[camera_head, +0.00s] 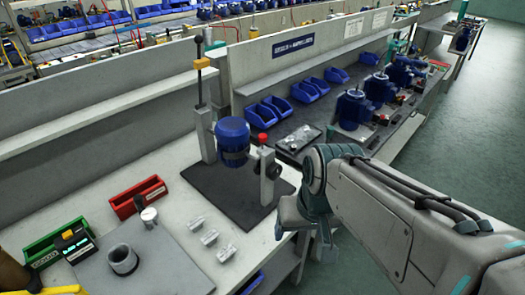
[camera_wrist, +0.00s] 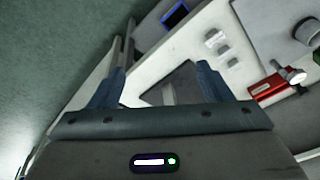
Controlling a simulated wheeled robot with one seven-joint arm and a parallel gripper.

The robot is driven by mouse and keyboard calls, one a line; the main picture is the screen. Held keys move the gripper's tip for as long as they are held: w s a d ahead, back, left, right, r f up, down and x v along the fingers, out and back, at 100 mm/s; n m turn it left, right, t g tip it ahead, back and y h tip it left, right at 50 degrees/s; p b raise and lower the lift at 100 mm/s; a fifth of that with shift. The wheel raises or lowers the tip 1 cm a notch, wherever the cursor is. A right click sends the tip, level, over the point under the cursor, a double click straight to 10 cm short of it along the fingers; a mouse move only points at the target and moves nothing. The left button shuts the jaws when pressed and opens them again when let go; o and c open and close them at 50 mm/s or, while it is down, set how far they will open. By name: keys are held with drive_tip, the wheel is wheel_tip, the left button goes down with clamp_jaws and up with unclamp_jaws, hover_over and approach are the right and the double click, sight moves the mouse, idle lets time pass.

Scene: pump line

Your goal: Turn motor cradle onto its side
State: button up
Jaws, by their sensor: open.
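The motor cradle (camera_head: 205,135) stands upright on a dark base plate (camera_head: 215,190) on the bench, with a blue motor (camera_head: 233,135) held between its two grey posts. A lever with a yellow block rises from the far post, and a red knob (camera_head: 263,139) tops the near one. My gripper (camera_head: 290,215) is just right of the near post in the head view; its fingers are not clear there. In the wrist view my gripper (camera_wrist: 160,68) is open and empty. A dark plate edge (camera_wrist: 178,82) shows between the fingers, apparently the cradle's base. I cannot tell whether they touch the cradle.
Left of the cradle lie small metal blocks (camera_head: 210,238), a red bin (camera_head: 138,196), a green bin (camera_head: 56,243) and a grey plate with a ring (camera_head: 122,259). A low partition (camera_head: 150,112) stands behind. Floor (camera_head: 480,120) is open at right.

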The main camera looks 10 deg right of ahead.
drive_tip(key=w+a+f+m+g+y+b, duration=0.1)
drive_tip(key=a+f+m+g+y+b, duration=0.1)
drive_tip(key=a+f+m+y+b, duration=0.25)
drive_tip(key=m+t+y+b, duration=0.55)
drive_tip(key=m+t, duration=0.85)
drive_tip(key=m, duration=0.7)
approach(278, 173)
drive_tip(key=p+x, duration=0.2)
drive_tip(key=x, duration=1)
drive_tip(key=shift+w+a+f, duration=0.1)
drive_tip(key=shift+w+a, duration=0.1)
drive_tip(key=shift+a, duration=0.1)
drive_tip(key=c, duration=1.3)
drive_tip(key=shift+d, duration=0.1)
drive_tip(key=shift+c, duration=0.4)
